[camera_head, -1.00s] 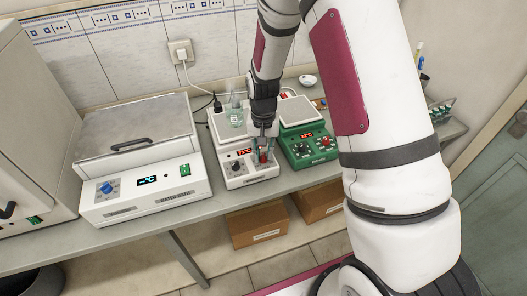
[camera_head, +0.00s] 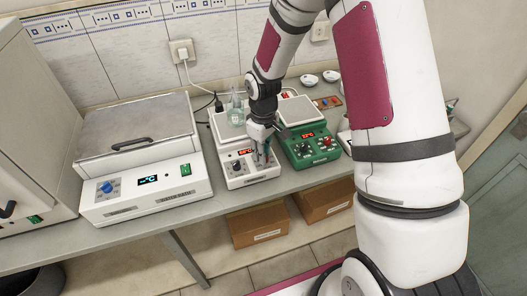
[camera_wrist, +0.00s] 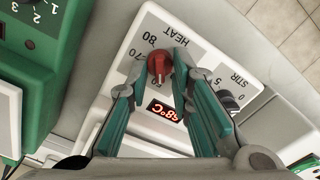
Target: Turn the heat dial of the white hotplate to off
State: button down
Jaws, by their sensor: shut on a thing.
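The white hotplate (camera_head: 243,181) stands near the bench's front edge, left of a green one. Its red heat dial (camera_wrist: 158,68) shows in the wrist view by the upside-down HEAT lettering, near the numbers 70 and 80. My gripper (camera_wrist: 160,65) has its teal fingers closed on either side of the dial, shut on it. In the head view my gripper (camera_head: 263,158) reaches down to the panel's right side and mostly hides the dial. The red display (camera_wrist: 166,110) is lit but partly covered. The dial's exact setting is unclear.
A black stir knob (camera_wrist: 228,100) sits beside my right finger in the wrist view. A glass vessel (camera_head: 236,116) stands on the white hotplate's top. The green hotplate (camera_head: 312,150) is close on the right; a larger white heated unit (camera_head: 148,195) is on the left.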

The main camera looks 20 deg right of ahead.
jog(key=n, duration=0.4)
jog(key=shift+s+n, duration=0.1)
jog(key=shift+n, duration=0.2)
jog(key=n, duration=0.4)
jog(key=shift+s+n, duration=0.1)
jog(key=shift+n, duration=0.2)
jog(key=n, duration=0.4)
jog(key=shift+s+n+p, duration=0.1)
jog(key=shift+n+p, duration=0.2)
jog(key=shift+p, duration=0.1)
jog(key=shift+n, duration=2.2)
jog(key=c, duration=1.5)
grip_release()
jog(key=shift+o, duration=0.2)
